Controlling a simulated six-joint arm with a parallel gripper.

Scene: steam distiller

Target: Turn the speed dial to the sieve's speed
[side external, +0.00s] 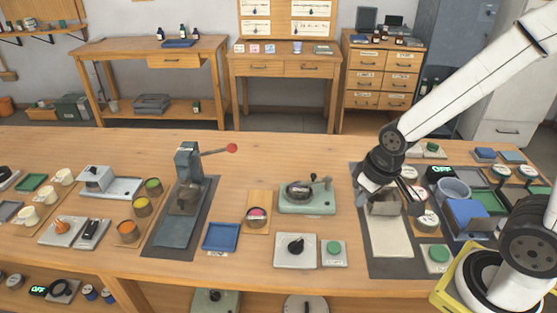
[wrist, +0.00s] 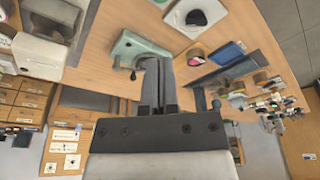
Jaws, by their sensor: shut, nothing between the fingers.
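A black dial knob (side external: 296,244) sits on a square pale plate at the front middle of the bench. It also shows at the top of the wrist view (wrist: 196,17). The marks on its plate are too small to read. A pale green machine (side external: 307,200) with a round dark top and a small crank stands just behind it; I cannot tell whether this is the sieve. My gripper (wrist: 158,65) is shut and empty, its fingers side by side. In the side view it is above the bench, right of the green machine and apart from the dial.
A plate with a green button (side external: 333,252) is right of the dial. A press with a red-tipped lever (side external: 188,185) stands left, beside a blue tray (side external: 221,237). A pale plate (side external: 390,237) on a dark mat, jars and green-lit displays crowd the right.

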